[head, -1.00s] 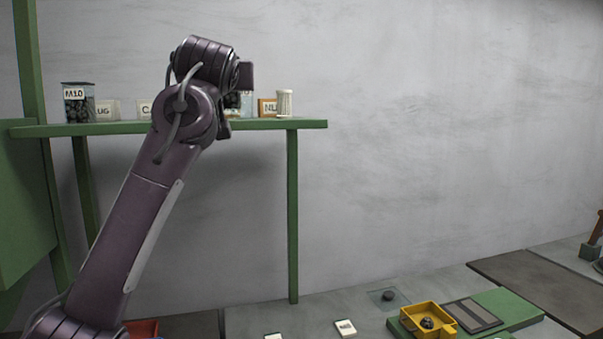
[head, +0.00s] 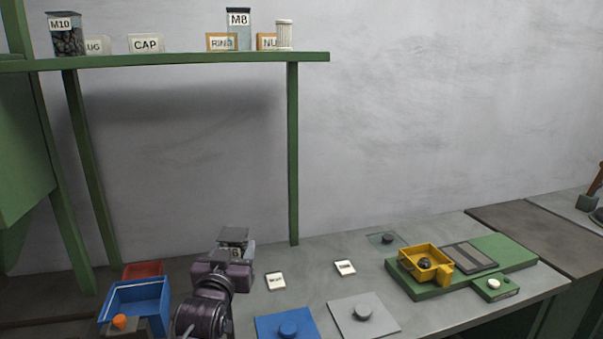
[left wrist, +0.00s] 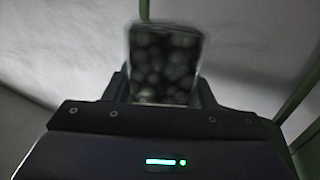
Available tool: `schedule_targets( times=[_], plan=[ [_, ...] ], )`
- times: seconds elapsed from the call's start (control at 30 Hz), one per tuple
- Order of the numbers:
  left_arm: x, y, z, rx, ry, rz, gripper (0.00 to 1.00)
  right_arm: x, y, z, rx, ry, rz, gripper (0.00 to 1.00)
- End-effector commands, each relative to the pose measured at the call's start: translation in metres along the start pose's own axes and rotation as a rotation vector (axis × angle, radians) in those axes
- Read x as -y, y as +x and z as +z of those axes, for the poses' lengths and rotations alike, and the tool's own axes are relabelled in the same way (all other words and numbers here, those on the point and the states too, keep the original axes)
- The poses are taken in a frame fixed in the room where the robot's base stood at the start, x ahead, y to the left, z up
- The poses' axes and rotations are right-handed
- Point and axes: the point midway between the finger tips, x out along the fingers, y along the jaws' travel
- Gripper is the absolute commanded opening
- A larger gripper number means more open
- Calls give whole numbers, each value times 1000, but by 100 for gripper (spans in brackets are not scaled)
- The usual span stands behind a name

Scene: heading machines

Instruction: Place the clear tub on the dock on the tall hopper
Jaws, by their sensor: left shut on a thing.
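My left gripper (head: 235,250) is low in the head view, over the near left part of the bench. It is shut on a small clear tub (head: 233,234), whose dark contents and pale side show partly above the gripper. In the left wrist view the clear tub (left wrist: 165,60) stands between the fingers, filled with dark round pieces; it is slightly blurred. The gripper hides its lower part in the head view. I cannot tell for sure which part is the tall hopper or its dock. My right gripper is not in view.
A green shelf (head: 180,60) holds an M10 tub (head: 66,42), an M8 tub (head: 239,38) and several labels. A blue bin (head: 137,300), a blue plate (head: 285,325), a grey plate (head: 362,315) and a green fixture with a yellow box (head: 427,262) lie on the bench.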

Motion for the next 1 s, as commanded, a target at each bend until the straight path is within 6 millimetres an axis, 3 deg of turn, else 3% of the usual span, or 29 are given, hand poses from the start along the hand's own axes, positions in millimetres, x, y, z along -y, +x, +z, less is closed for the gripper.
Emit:
schedule_targets(
  times=[0.03,0.1,0.3,0.6,0.8,1.0],
  plan=[
    [2,-16,21,4,-2,-3,15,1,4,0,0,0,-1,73],
    [6,-36,42,4,-2,-7,15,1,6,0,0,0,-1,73],
    [15,-98,90,4,-1,-30,15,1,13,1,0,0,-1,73],
    [29,-175,122,1,-1,-69,15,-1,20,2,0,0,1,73],
    [34,-195,126,-2,0,-81,15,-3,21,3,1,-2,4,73],
    [34,-196,126,-4,0,-83,15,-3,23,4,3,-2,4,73]
  ],
)
